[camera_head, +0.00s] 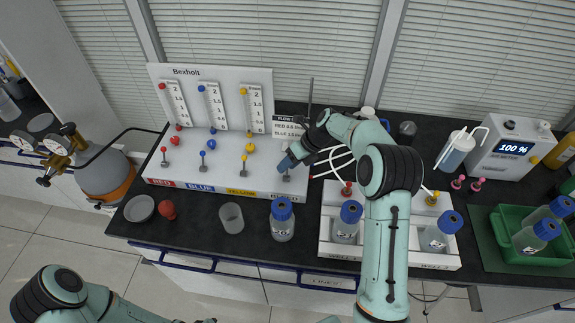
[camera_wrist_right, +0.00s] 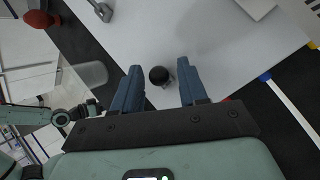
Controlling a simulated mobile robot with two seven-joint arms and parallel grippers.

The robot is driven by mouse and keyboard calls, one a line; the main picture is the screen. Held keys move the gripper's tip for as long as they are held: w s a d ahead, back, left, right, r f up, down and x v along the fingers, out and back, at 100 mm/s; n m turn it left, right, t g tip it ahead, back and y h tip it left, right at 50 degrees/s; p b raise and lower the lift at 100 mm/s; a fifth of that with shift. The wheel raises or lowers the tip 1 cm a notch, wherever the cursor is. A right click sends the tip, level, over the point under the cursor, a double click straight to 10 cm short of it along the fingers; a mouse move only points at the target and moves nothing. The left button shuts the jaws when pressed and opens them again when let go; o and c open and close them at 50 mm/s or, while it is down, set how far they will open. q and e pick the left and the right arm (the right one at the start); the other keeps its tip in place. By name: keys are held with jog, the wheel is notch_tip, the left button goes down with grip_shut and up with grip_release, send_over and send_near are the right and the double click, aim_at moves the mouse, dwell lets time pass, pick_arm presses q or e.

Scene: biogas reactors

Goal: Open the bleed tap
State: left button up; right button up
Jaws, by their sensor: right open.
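The bleed tap (camera_head: 287,177) stands on the white Bexholt panel (camera_head: 225,183) at the BLEED label, right of the yellow tap. My right gripper (camera_head: 286,162) is over it and hides most of it in the head view. In the right wrist view my right gripper (camera_wrist_right: 160,86) is open, with its two blue fingers apart. A round black knob (camera_wrist_right: 160,74) shows in the gap between them, touching neither finger visibly. I cannot tell the depth of the fingers around it. My left arm enters at the bottom left of the head view; its gripper is out of frame.
The red (camera_head: 164,156), blue (camera_head: 203,160) and yellow (camera_head: 243,165) taps stand left of the bleed tap. A blue-capped bottle (camera_head: 282,220) and a clear beaker (camera_head: 231,218) stand in front of the panel. A white bottle rack (camera_head: 390,254) is to the right.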

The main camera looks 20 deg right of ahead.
jog(key=shift+w+a+f, duration=0.1)
jog(key=shift+a+f, duration=0.15)
jog(key=shift+f, duration=0.2)
grip_shut()
